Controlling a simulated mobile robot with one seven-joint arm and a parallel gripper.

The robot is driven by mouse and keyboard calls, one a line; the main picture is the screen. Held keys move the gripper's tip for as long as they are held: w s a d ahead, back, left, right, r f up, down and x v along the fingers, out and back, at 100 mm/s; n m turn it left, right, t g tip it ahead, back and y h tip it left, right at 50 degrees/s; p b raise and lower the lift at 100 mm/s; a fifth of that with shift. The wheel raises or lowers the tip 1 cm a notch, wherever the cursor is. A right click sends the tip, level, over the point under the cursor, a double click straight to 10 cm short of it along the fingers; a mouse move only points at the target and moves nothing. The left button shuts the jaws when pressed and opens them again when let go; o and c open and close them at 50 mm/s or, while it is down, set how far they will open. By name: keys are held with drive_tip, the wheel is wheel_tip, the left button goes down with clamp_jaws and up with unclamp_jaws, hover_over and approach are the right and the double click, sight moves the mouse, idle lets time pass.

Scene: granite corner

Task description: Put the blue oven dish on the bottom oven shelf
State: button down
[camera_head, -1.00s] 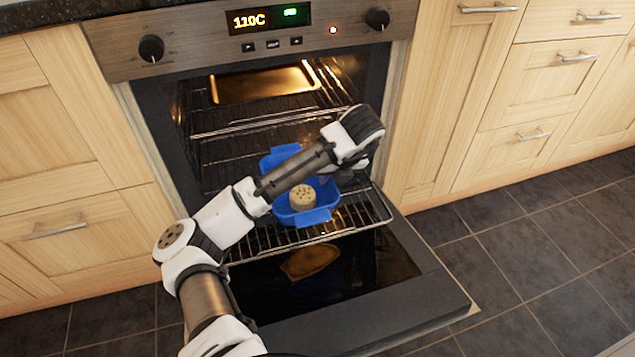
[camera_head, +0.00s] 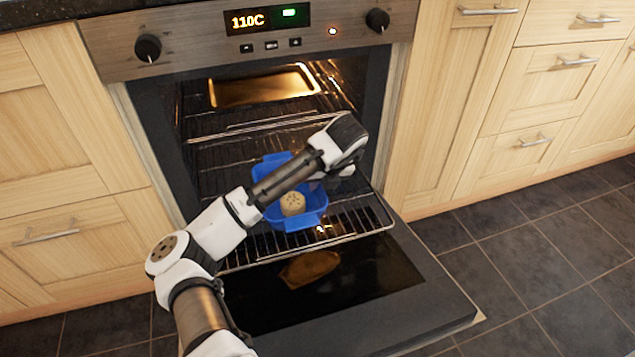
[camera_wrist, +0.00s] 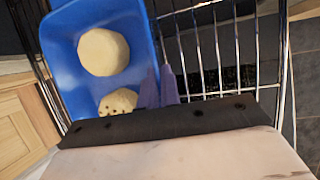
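The blue oven dish (camera_head: 302,221) is at the pulled-out lower wire shelf (camera_head: 345,226) of the open oven. I cannot tell whether it rests on the wires or is just above them. It holds a round, speckled biscuit-like item (camera_head: 293,203); the wrist view shows two pale round items, one plain (camera_wrist: 103,52) and one speckled (camera_wrist: 118,101). My gripper (camera_wrist: 160,82) is at the dish's right side wall, its two narrow fingers close together around the rim. In the head view my wrist hides the fingertips and part of the dish.
A metal tray (camera_head: 262,86) sits high in the oven, above another wire rack (camera_head: 265,120). The oven door (camera_head: 400,315) is folded down in front, below the shelf. Wooden cabinets (camera_head: 470,95) flank the oven. Floor at the right is clear.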

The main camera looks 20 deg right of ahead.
drive_tip(key=c, duration=1.6)
unclamp_jaws()
drive_tip(key=shift+r, duration=0.1)
drive_tip(key=shift+p+v, duration=2.3)
drive_tip(key=shift+v, duration=3.75)
